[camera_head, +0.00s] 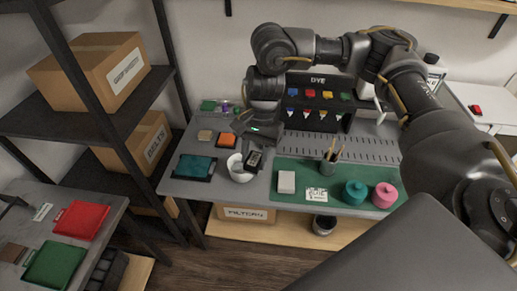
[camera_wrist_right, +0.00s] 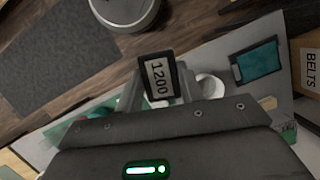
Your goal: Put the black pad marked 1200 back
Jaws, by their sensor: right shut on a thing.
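The black pad marked 1200 (camera_head: 254,161) is between the fingers of my right gripper (camera_head: 256,150), beside and partly over the white bowl (camera_head: 237,172) in the head view. The right wrist view shows the pad (camera_wrist_right: 160,78) with its white 1200 label facing the camera, and a finger on each side of it. My right gripper is shut on the pad, which appears held above the bench. My left gripper is not in view.
An orange-topped block (camera_head: 227,141) and a tan-topped block (camera_head: 205,136) stand behind a teal pad on a black tray (camera_head: 196,167). The green mat (camera_head: 273,190) holds a white block (camera_head: 286,182), a brush cup (camera_head: 328,167), and teal (camera_head: 355,192) and pink (camera_head: 385,195) jars.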

